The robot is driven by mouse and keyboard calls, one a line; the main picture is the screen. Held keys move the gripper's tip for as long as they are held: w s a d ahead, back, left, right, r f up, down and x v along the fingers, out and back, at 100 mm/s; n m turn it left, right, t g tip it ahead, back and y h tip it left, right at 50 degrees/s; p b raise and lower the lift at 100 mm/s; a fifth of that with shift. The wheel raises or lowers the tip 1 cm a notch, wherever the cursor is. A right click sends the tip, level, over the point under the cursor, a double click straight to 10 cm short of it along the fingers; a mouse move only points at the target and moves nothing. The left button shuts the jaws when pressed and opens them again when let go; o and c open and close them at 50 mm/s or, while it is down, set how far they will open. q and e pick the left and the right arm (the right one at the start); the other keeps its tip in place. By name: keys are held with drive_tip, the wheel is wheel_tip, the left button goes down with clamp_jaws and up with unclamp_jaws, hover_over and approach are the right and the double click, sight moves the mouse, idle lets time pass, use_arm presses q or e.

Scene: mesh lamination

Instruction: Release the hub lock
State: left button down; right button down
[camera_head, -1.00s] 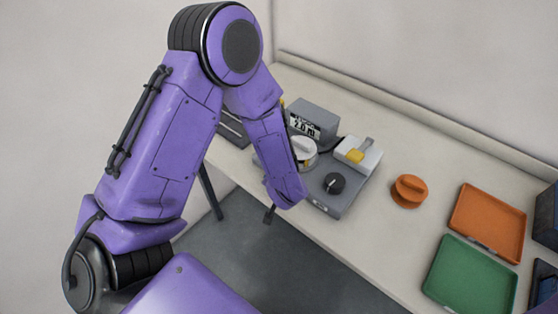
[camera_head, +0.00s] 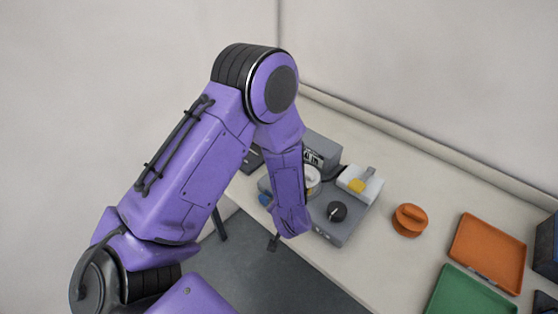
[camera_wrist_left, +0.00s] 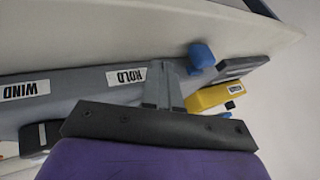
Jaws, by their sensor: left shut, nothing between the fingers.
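My left gripper (camera_wrist_left: 163,85) shows in the left wrist view with its fingers shut and nothing between them. Its tips are close to the grey front face of the machine, just right of the HOLD label (camera_wrist_left: 127,77). A blue knob (camera_wrist_left: 201,55) stands just right of the fingertips; I cannot tell whether they touch. In the head view the blue knob (camera_head: 265,199) sits at the left end of the grey machine (camera_head: 333,231), and my forearm hides most of that side. No label naming the hub lock is readable. My right gripper is out of view.
A yellow labelled part (camera_wrist_left: 212,97) lies right of the fingers. The machine carries a black knob (camera_head: 337,211) and a white unit with a yellow block (camera_head: 357,186).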

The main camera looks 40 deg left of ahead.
use_arm(q)
drive_tip(key=v, duration=0.8)
drive_tip(key=shift+s, duration=0.15)
drive_tip(key=shift+r, duration=0.15)
